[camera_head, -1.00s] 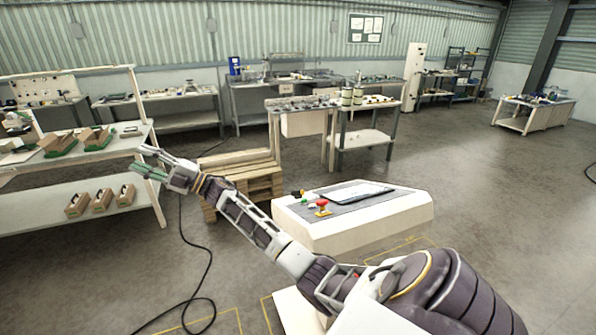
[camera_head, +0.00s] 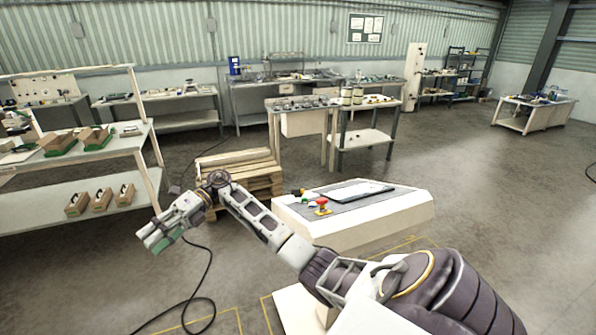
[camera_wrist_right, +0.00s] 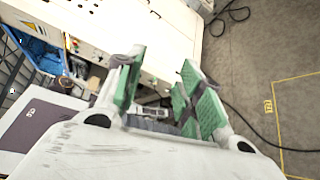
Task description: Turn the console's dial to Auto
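The white console (camera_head: 370,226) stands in the middle of the head view, with a dark sloped top. A red mushroom button (camera_head: 322,203) sits at its left end, with small green and dark controls beside it. I cannot tell which small control is the dial, nor read its setting. My right gripper (camera_head: 155,238) hangs in the air left of the console, well apart from it, fingers pointing down-left. In the right wrist view its green-padded fingers (camera_wrist_right: 165,95) are spread with nothing held between them. My left gripper is out of view.
A wooden pallet (camera_head: 240,172) lies behind the arm. A shelf bench (camera_head: 75,166) with boxes stands at the left. A black cable (camera_head: 207,275) runs over the floor below the gripper. Open floor lies to the right. The wrist view shows a blue bin (camera_wrist_right: 38,50).

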